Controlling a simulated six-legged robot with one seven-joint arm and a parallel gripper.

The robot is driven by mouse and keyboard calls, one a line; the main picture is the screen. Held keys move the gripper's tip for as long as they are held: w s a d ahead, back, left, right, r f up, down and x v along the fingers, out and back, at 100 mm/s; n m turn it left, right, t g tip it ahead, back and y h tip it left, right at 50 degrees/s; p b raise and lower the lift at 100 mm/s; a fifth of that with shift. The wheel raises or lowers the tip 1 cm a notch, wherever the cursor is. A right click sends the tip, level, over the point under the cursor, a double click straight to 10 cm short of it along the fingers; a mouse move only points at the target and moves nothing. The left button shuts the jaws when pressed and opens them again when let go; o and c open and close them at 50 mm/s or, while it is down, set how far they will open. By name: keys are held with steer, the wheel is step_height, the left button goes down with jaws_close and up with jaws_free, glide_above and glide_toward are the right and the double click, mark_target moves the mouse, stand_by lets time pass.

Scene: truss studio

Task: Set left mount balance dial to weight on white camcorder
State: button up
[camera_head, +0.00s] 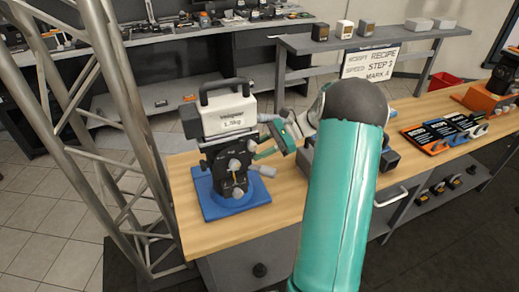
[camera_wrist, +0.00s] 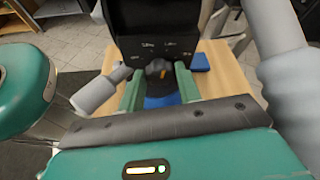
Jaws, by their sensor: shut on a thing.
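The white camcorder (camera_head: 228,118) with a black top handle sits upright on the left mount (camera_head: 228,165). Small print on its side appears to read 1.5kg. The mount is black with grey knobs and stands on a blue base (camera_head: 212,208). In the wrist view, the mount's black panel (camera_wrist: 140,46) carries small white weight marks, too blurred to read surely. The balance dial (camera_wrist: 155,68) is below them, with an orange pointer angled downward. My gripper (camera_wrist: 159,72) has its green fingers on either side of the dial, shut on it. In the head view my gripper (camera_head: 268,148) reaches the mount's right side.
A truss (camera_head: 100,130) stands close left of the wooden bench (camera_head: 285,205). Dark grey equipment beside the mount is partly hidden by my arm. Cards (camera_head: 432,137) lie at right.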

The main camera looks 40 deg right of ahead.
steer(key=shift+d+m+g, duration=0.1)
steer(key=shift+m+g, duration=0.2)
steer(key=shift+m, duration=0.1)
steer(key=o, duration=1)
steer(key=shift+c, duration=0.2)
steer(key=v, duration=1.4)
